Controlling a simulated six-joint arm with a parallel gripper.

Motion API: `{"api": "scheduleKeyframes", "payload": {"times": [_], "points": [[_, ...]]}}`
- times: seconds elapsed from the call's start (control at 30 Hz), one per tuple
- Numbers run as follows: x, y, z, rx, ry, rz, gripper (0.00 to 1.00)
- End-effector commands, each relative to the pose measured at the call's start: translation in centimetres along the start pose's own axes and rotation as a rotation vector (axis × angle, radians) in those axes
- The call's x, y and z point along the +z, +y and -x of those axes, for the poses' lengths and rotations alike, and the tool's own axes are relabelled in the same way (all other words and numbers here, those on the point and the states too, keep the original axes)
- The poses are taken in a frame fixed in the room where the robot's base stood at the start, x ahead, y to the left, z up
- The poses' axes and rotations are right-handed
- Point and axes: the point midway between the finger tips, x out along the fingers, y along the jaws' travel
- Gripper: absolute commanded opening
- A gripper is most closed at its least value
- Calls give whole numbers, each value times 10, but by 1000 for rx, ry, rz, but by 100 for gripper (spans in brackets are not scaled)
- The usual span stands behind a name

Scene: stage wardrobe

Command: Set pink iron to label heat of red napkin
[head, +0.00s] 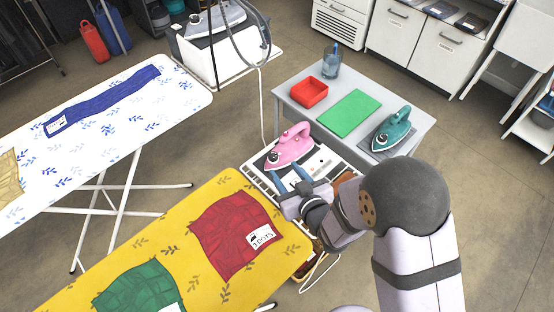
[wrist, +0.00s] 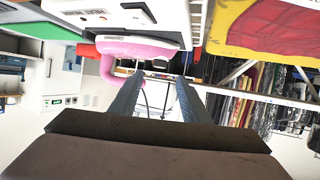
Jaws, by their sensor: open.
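The pink iron (head: 289,147) rests on a white and dark stand (head: 251,174) at the end of the yellow ironing board. The red napkin (head: 226,232) lies flat on that board, with a white label (head: 262,236) that seems to read "3 DOTS". My gripper (head: 289,179) is open and empty, close in front of the iron over the stand's panel. In the wrist view, turned upside down, the pink iron (wrist: 140,48) shows just beyond and left of my fingers (wrist: 158,92). The iron's dial setting cannot be read.
A green napkin (head: 140,289) lies on the same board. A grey table (head: 405,150) behind holds a red tray (head: 309,92), a green mat (head: 349,113), a glass (head: 331,62) and a teal iron (head: 393,131). A white-blue ironing board (head: 110,130) stands left.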

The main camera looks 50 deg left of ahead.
Motion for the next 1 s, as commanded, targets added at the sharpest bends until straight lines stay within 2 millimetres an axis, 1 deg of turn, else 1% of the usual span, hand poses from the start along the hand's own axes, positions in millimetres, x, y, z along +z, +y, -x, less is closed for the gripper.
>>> {"api": "scheduleKeyframes", "payload": {"times": [0.23, 0.37, 0.57, 0.8, 1.0], "points": [[-1, 0, -1, 1, 3, -37, 42], [-1, 0, -7, 1, 3, -35, 42], [-2, 0, -25, 1, 3, -35, 42], [-2, 0, -53, 1, 3, -35, 42], [-2, 0, -68, 2, 4, -34, 42]]}}
